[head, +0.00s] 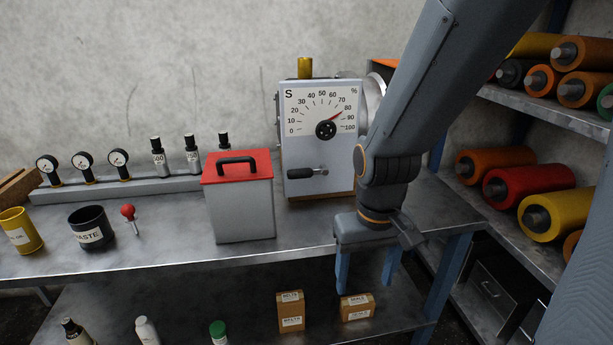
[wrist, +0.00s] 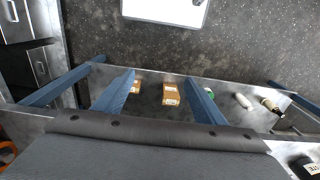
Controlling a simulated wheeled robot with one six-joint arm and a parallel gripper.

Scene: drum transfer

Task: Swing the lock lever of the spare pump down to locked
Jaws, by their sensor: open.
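The spare pump (head: 318,148) is a pale box marked S with a percent dial (head: 325,128), standing on the bench near the wall. Its black-gripped lever (head: 301,173) lies about level on the lower front face, pointing left from a round pivot. The dial's red needle points to about 80. My gripper (head: 366,275) points down in front of the bench's front edge, right of and below the lever and apart from it. It is open and empty; its blue fingers also show in the wrist view (wrist: 161,76). The pump is not recognisable in the wrist view.
A grey canister with a red lid (head: 238,200) stands just left of the pump's front. Gauges (head: 84,161), a waste cup (head: 90,228) and a red-knobbed stick (head: 129,215) stand further left. Cartons (head: 291,312) lie on the lower shelf. A rack of rollers (head: 530,185) is at right.

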